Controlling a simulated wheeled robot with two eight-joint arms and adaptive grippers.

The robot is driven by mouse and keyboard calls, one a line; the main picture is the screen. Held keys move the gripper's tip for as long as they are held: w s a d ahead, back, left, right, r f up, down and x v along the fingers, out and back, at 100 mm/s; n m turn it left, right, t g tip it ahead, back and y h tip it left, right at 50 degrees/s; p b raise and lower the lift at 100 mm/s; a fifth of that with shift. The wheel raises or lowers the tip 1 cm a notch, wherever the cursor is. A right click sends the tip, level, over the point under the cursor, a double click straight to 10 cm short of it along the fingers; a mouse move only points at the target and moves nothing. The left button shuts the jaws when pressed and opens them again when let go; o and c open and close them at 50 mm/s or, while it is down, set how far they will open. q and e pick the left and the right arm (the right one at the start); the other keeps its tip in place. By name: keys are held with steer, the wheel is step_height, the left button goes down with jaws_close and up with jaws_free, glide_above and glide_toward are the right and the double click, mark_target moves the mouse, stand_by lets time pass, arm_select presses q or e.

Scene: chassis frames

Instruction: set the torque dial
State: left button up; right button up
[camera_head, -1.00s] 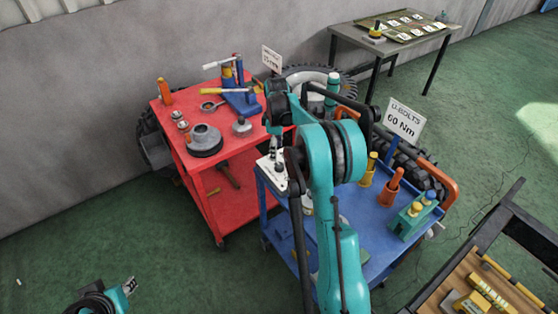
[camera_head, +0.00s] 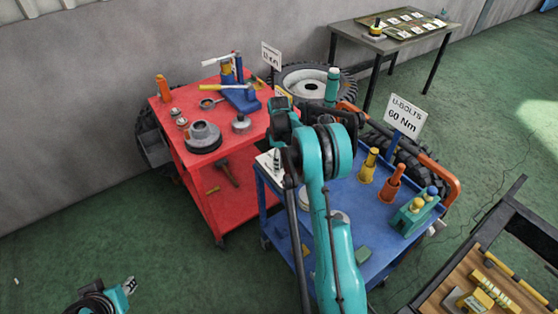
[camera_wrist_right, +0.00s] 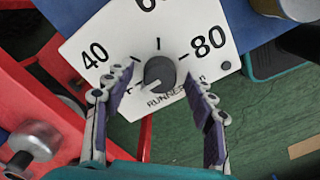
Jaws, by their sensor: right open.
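The torque dial is a white plate (camera_wrist_right: 195,25) marked 40, 80 and a partly cut-off number at the top, with a "RUNNER" label at its lower edge. Its dark grey round knob (camera_wrist_right: 160,73) has a pale mark at its lower left, away from the 80. My right gripper (camera_wrist_right: 158,105) is open, with one finger on each side of the knob; I cannot tell whether either touches it. In the head view the plate (camera_head: 265,160) lies at the blue cart's left corner, partly hidden by my right arm. My left gripper (camera_head: 129,285) is at the lower left, far from the dial.
A sign (camera_head: 404,117) reads "U-BOLTS 60 Nm" above the blue cart (camera_head: 385,235). Orange and yellow tools (camera_head: 391,185) stand on that cart. The red cart (camera_head: 180,143) adjoins it, carrying a grey hub (camera_head: 203,136) and tools. A wooden bench (camera_head: 450,295) is at the lower right.

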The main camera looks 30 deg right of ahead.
steer(key=c, duration=1.2)
steer(key=shift+o, duration=0.2)
steer(key=shift+m, duration=0.4)
steer(key=m, duration=1.2)
steer(key=shift+m+p, duration=0.3)
steer(key=shift+p, duration=0.05)
steer(key=m, duration=0.3)
steer(key=shift+m, duration=0.4)
steer(key=m, duration=0.6)
steer(key=shift+m, duration=0.3)
